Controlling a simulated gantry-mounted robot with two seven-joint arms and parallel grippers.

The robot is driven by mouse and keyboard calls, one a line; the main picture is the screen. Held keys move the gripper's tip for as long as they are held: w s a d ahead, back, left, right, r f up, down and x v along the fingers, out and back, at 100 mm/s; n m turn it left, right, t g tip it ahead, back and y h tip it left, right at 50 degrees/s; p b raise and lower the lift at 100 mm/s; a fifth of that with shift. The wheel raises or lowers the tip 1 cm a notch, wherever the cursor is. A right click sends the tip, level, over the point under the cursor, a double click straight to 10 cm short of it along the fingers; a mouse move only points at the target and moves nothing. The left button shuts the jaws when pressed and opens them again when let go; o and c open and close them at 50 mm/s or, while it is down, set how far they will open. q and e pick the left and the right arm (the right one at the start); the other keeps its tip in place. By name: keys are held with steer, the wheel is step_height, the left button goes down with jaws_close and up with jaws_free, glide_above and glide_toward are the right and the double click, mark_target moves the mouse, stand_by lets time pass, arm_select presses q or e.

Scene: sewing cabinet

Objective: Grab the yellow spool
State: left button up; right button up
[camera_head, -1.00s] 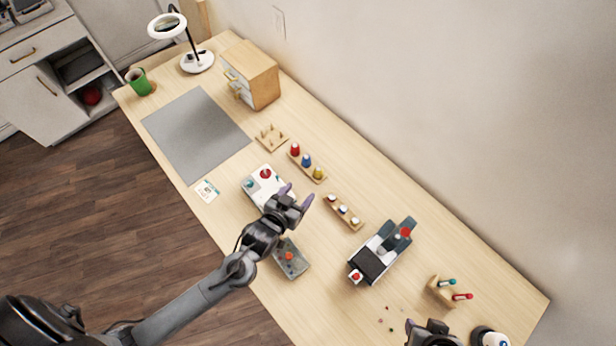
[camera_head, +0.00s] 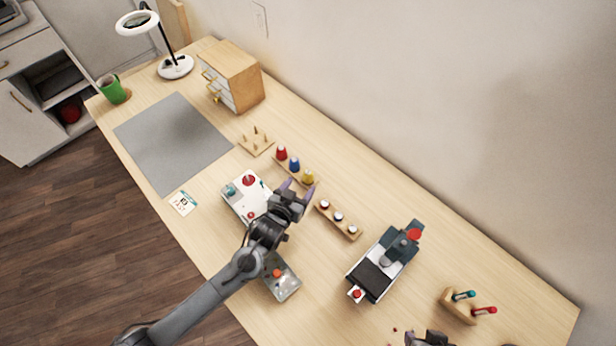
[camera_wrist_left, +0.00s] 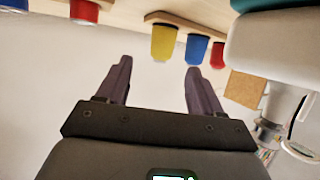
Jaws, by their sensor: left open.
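The yellow spool (camera_head: 307,177) stands at the near end of a wooden rack (camera_head: 283,169), beside a blue spool (camera_head: 294,164) and a red spool (camera_head: 281,152). My left gripper (camera_head: 297,189) is open and empty, with its purple fingertips close to the yellow spool. In the left wrist view, the yellow spool (camera_wrist_left: 164,42) appears just beyond the fingertips and between their lines, with the blue spool (camera_wrist_left: 196,50) right beside it. Contact is not visible. My right gripper (camera_head: 428,339) shows only partly at the bottom edge, its fingers cut off.
A second rack (camera_head: 338,222) with small bobbins lies right of the left gripper. A white device (camera_head: 247,194) and a grey tray (camera_head: 283,287) sit beside the left arm. A sewing machine (camera_head: 384,262) stands further right. The grey mat (camera_head: 173,142) is clear.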

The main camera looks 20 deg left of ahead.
mark_target(306, 177)
arm_select(q)
steer(key=shift+b+x, duration=0.65)
steer(key=shift+x, duration=2.15)
steer(key=shift+a+r, duration=0.1)
steer(key=shift+r, duration=0.1)
steer(key=c, duration=1.1)
